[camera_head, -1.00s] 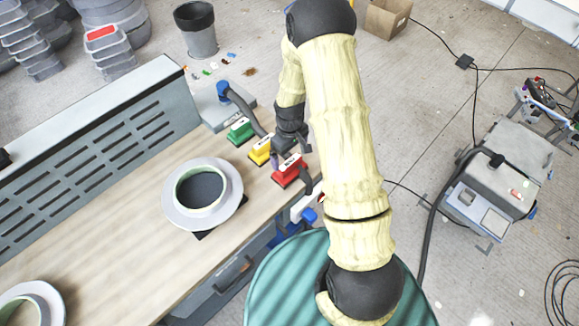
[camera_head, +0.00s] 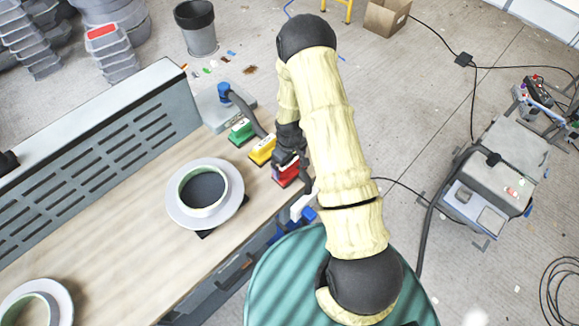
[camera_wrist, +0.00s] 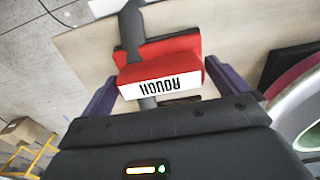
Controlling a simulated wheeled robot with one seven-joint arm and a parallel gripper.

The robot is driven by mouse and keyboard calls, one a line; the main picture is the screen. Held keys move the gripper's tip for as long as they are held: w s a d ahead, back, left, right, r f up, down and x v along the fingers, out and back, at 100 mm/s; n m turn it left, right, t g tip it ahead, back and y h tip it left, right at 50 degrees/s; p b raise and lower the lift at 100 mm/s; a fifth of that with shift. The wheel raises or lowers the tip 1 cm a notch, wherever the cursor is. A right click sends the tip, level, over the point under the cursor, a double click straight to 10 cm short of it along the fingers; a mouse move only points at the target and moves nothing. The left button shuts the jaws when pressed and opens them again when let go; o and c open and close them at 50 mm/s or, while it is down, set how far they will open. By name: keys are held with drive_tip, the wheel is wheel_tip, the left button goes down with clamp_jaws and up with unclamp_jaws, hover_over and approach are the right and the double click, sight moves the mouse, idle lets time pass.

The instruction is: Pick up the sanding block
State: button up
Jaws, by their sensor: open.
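A red sanding block (camera_head: 286,176) sits near the workbench's right edge, in a row with a yellow block (camera_head: 262,150) and a green block (camera_head: 241,132). In the wrist view the red block (camera_wrist: 165,70) shows a white label reading ROUGH, upside down, and a grey hose or handle crosses it. My gripper (camera_wrist: 163,88) is open, with purple fingers to the left and right of the red block. I cannot tell whether they touch it. In the head view my gripper (camera_head: 288,160) is over the red block and hides part of it.
A round flanged mould (camera_head: 232,212) lies on the workbench (camera_head: 130,245) left of the blocks; another is at lower left. A slotted grey panel (camera_head: 110,150) runs along the back. A dark hose bends beside the green block. A grey machine (camera_head: 490,185) stands on the floor at right.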

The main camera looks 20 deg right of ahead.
idle(0.5)
drive_tip(key=c, duration=0.8)
wheel_tip(320, 180, up, 10)
drive_tip(key=b, duration=0.3)
drive_tip(key=shift+b, duration=0.35)
drive_tip(key=o, duration=0.6)
drive_tip(key=shift+c, duration=0.2)
drive_tip(key=c, duration=0.4)
drive_tip(key=shift+o, duration=0.2)
drive_tip(key=shift+w+f, duration=0.1)
